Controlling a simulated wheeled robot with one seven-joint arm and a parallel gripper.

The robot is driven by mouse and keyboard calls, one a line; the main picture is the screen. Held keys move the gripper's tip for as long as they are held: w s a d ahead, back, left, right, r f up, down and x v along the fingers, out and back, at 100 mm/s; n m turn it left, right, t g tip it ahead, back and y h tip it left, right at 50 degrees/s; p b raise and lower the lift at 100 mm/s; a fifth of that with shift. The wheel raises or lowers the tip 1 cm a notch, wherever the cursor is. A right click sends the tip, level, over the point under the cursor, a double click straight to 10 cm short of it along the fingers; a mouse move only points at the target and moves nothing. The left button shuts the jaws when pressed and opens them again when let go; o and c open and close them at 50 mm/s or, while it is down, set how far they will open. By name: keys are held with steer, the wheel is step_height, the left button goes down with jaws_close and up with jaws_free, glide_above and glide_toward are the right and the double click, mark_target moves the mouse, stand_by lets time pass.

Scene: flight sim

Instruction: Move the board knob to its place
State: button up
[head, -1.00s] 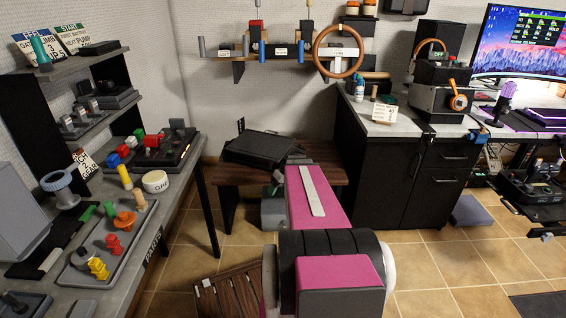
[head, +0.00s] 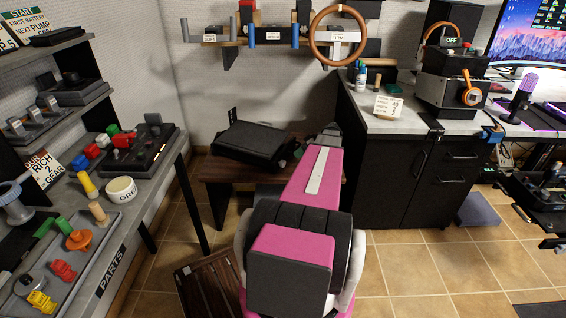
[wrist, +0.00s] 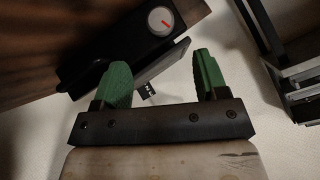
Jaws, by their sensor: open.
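My gripper (wrist: 163,76) shows in the wrist view with two green fingers apart and nothing between them. A round light knob with a red line (wrist: 160,20) sits on a dark unit beyond the fingers in the wrist view; I cannot tell if it is the board knob. In the head view, a grey parts tray (head: 88,262) on the left table holds small coloured parts: an orange knob (head: 79,240), a red part (head: 63,270), a yellow part (head: 41,302) and a dark-topped knob (head: 30,284). My arm largely hides my gripper there.
A black box (head: 254,145) lies on a low wooden bench (head: 218,172) ahead. A black control board (head: 150,150) stands on the left table beside a round tub (head: 121,189). A dark cabinet (head: 385,160) stands right of my arm. Tiled floor is open at the lower right.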

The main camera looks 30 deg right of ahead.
mark_target(285, 163)
steer(key=x, duration=1)
steer(key=c, duration=0.9)
